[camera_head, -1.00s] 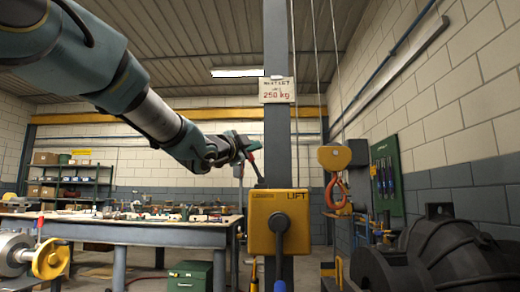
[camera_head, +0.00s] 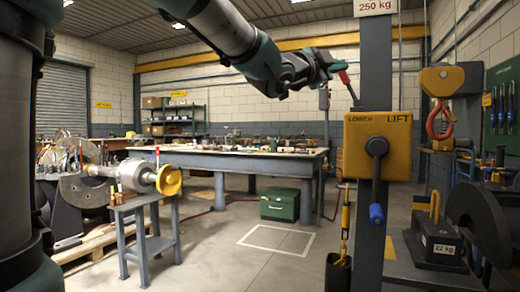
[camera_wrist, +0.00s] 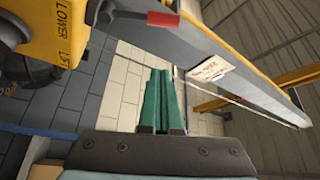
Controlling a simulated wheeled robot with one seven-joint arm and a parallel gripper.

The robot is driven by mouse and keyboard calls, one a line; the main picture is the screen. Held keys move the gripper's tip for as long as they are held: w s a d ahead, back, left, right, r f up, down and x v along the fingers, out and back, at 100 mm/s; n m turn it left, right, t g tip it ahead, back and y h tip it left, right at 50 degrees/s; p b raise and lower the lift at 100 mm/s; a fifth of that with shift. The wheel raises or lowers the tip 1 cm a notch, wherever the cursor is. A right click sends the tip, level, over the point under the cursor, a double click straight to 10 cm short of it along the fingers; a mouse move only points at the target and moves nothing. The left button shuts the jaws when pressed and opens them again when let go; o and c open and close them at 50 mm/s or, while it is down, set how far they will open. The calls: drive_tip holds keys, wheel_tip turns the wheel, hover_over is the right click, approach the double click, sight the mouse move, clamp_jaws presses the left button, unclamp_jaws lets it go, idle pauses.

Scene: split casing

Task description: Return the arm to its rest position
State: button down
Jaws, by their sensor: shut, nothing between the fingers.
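My arm reaches in from the top of the head view. My gripper (camera_head: 343,70) is up in the air, just left of the grey hoist post (camera_head: 375,90) and above the yellow lift box (camera_head: 376,146). In the wrist view my gripper (camera_wrist: 166,75) shows as two green fingers side by side, shut and empty. The lift box (camera_wrist: 45,45) and its red-tipped lever (camera_wrist: 150,17) show at the upper left of the wrist view. The post slants across that view, apart from the fingers as far as I can tell.
A yellow hook block (camera_head: 440,85) hangs right of the post. A 22 kg weight (camera_head: 436,240) and a dark rounded casing part (camera_head: 485,215) stand at lower right. The marked floor is clear.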

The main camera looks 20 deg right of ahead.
drive_tip(key=w+a+f+n+t+y, duration=0.1)
drive_tip(key=w+a+f+n+y, duration=0.35)
drive_tip(key=a+f, duration=0.35)
drive_tip(key=w+a+f+n+t+y, duration=0.1)
drive_tip(key=w+a+f+n+y, duration=0.35)
drive_tip(key=f, duration=0.55)
drive_tip(key=w+a+f+n+t+y, duration=0.1)
drive_tip(key=w+a+f+n+y, duration=0.3)
drive_tip(key=a+f, duration=0.4)
drive_tip(key=s+a+f+n+g+y, duration=0.35)
drive_tip(key=a+f+n, duration=0.25)
drive_tip(key=a+f, duration=0.65)
drive_tip(key=s+a+f+n+g+y, duration=0.2)
drive_tip(key=s+a+f+n+g, duration=0.4)
drive_tip(key=s+a+f, duration=0.55)
wheel_tip(320, 180, up, 22)
drive_tip(key=s+d+p, duration=0.1)
drive_tip(key=d+p, duration=0.1)
drive_tip(key=p, duration=2.1)
drive_tip(key=shift+s+r, duration=0.15)
drive_tip(key=shift+s, duration=0.2)
